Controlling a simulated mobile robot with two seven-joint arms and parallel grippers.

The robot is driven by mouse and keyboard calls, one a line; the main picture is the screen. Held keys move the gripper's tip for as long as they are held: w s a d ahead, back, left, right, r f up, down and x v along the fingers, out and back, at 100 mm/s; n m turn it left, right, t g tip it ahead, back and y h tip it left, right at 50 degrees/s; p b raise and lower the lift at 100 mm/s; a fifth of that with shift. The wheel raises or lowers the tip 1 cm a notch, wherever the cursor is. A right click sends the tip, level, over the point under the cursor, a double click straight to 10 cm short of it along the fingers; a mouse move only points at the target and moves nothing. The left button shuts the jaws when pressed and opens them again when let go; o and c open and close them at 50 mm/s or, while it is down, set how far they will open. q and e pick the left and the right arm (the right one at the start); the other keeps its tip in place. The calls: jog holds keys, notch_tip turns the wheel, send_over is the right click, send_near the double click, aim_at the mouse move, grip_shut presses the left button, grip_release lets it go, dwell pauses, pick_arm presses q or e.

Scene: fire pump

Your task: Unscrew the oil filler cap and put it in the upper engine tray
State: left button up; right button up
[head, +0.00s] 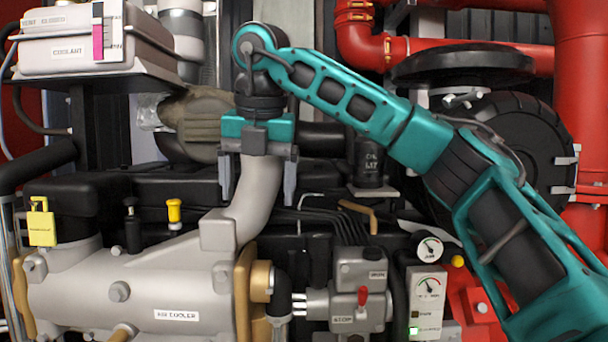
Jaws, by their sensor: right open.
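My right gripper (258,182) points down at the upper middle, its two fingers spread wide apart with nothing seen held between them. A grey elbow pipe (252,195) shows between the fingers; I cannot tell the depth gap. I cannot identify the oil filler cap for certain. A small yellow cap (174,212) stands on the engine, left of and lower than the gripper. A black knob (131,225) stands left of it. The upper engine tray cannot be made out clearly. My left gripper is not in view.
A black shelf (95,78) at upper left carries a white coolant box (72,52). A dark labelled cylinder (370,162) stands right of the gripper. Red pipes (450,50) fill the upper right.

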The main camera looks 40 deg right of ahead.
aim_at(318, 236)
jog(key=w+d+f+m+h, duration=0.25)
jog(key=d+m+h, duration=0.2)
jog(key=d, duration=0.55)
jog(key=shift+m+g, duration=0.3)
jog(key=shift+m, duration=0.05)
jog(key=b+x, duration=0.1)
jog(key=x, duration=0.2)
jog(key=b+x, duration=0.1)
jog(key=x, duration=0.3)
jog(key=s+b+x, duration=0.1)
jog(key=x, duration=0.2)
jog(key=shift+d+f, duration=0.1)
jog(key=shift+f, duration=0.35)
jog(key=shift+w+y, duration=0.1)
jog(key=shift+y, duration=0.15)
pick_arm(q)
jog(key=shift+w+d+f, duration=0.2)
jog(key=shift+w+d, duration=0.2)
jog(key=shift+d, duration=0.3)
pick_arm(e)
jog(key=shift+d, duration=0.1)
jog(key=shift+f, duration=0.15)
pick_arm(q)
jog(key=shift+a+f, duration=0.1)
